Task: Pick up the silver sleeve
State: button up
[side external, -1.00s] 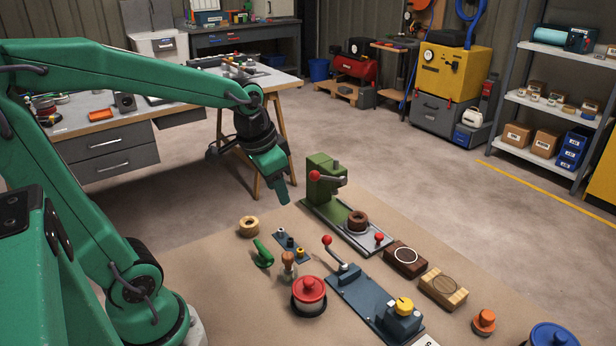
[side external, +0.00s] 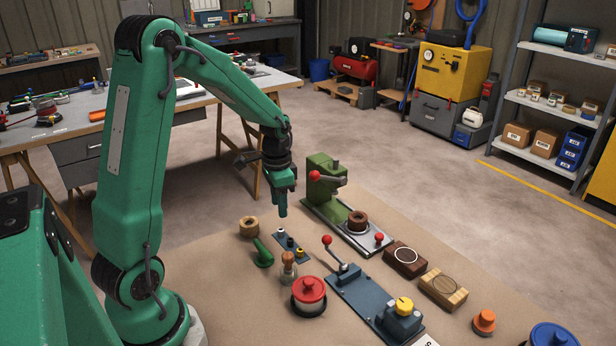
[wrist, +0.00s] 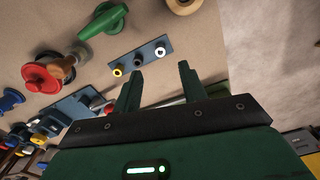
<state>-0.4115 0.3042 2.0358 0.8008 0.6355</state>
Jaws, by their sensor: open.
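A small blue-grey plate (side external: 290,245) lies on the brown bench top and holds small sleeves in a row. The silver sleeve (side external: 280,232) is at its far end, close below my gripper (side external: 281,210) in the side view. In the wrist view the pale silver sleeve (wrist: 160,50) is at the right end of the plate, beyond a black sleeve (wrist: 138,60) and a yellow sleeve (wrist: 118,71). My gripper (wrist: 160,72) is open and empty, its fingers above and apart from the plate, with the silver sleeve seen just past the fingertips.
A green-handled tool (side external: 262,254) and a wooden ring (side external: 248,227) lie left of the plate. A wooden-handled stamp (side external: 288,266) and a red-lidded pot (side external: 308,294) stand nearer. A green press (side external: 325,185) and a blue lever fixture (side external: 365,300) are to the right.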

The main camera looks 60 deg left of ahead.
aim_at(281, 230)
jog(key=shift+w+f, duration=0.1)
jog(key=shift+f, duration=3.85)
grip_shut()
